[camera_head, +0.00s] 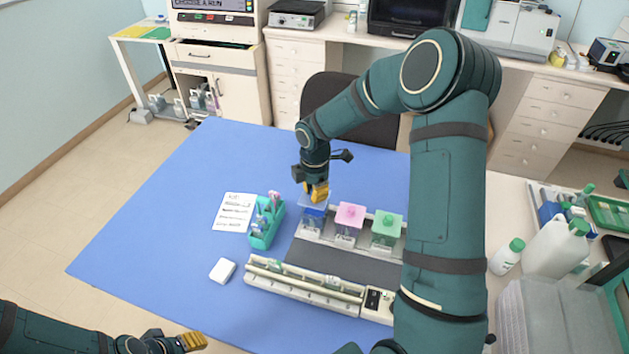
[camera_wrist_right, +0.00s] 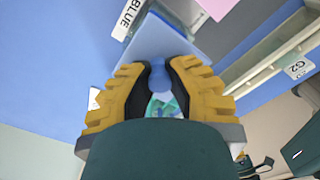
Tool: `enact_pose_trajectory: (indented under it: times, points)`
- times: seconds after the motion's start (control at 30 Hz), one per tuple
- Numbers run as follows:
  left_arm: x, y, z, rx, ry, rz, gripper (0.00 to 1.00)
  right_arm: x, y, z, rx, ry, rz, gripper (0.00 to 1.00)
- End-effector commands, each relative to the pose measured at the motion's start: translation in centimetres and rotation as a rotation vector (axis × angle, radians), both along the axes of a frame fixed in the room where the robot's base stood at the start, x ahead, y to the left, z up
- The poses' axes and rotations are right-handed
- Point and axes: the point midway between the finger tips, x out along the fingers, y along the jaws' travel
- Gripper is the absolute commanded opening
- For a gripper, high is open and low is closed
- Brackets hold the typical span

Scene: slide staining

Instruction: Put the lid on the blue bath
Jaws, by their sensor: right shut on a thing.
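My right gripper (camera_head: 317,194) is shut on the knob of the light blue lid (camera_head: 309,204), directly over the blue bath (camera_head: 313,220). In the right wrist view, the yellow fingers (camera_wrist_right: 158,88) close around the round knob, and the flat lid (camera_wrist_right: 160,38) extends beyond them beside a BLUE label (camera_wrist_right: 126,18). The lid is at the bath's top; I cannot tell whether it rests on the rim or hovers just above. My left gripper (camera_head: 193,341) is low at the left front, away from the bath; its finger opening is unclear.
A pink-lidded bath (camera_head: 349,216) and a green-lidded bath (camera_head: 387,227) stand to the right in the same row. A teal holder (camera_head: 265,235) with bottles, a printed sheet (camera_head: 234,212) and a white block (camera_head: 223,270) are left. The blue mat (camera_head: 170,230) is clear farther left.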

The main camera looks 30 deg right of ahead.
Motion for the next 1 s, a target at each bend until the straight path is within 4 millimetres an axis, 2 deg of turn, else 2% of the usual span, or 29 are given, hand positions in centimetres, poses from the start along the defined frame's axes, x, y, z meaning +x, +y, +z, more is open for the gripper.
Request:
enact_pose_trajectory:
  times: [0.03, 0.1, 0.27, 1.0]
  points:
    - [0.0, 0.1, 0.7, 0.000, -0.002, 0.002, 0.47, -0.1, 0.1, 0.4, 0.000, 0.001, 0.002, 0.00]
    - [0.1, 0.1, 1.0, 0.000, -0.002, 0.003, 0.47, -0.1, 0.1, 0.3, 0.000, 0.001, 0.002, 0.00]
    - [0.1, 0.1, 1.0, 0.000, -0.002, 0.004, 0.47, -0.1, 0.1, 0.0, 0.000, 0.000, 0.002, 0.00]
    - [0.1, 0.0, -2.0, 0.004, -0.003, 0.006, 0.47, -0.1, 0.0, -3.7, 0.000, 0.001, 0.001, 0.00]
